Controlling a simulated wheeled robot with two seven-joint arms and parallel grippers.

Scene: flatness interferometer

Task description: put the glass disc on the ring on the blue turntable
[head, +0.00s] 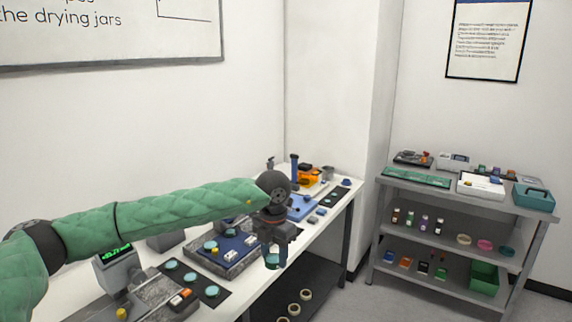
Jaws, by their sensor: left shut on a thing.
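My left gripper (273,256) points down over the front edge of the white bench. It is shut on a small teal glass disc (272,261), mostly hidden by the fingers. A blue plate (236,247) on a grey block lies left of the gripper, with a teal disc (211,245) and small parts on it. Another blue base (301,208) with an upright blue post (294,168) stands farther along the bench. I cannot tell which blue piece is the turntable, and I cannot make out its ring. My right gripper is out of view.
A dark mat (184,290) holds several teal discs at the near left. Small blocks and another dark mat (333,197) lie toward the far end. A loaded grey shelf (454,198) stands right, across open floor.

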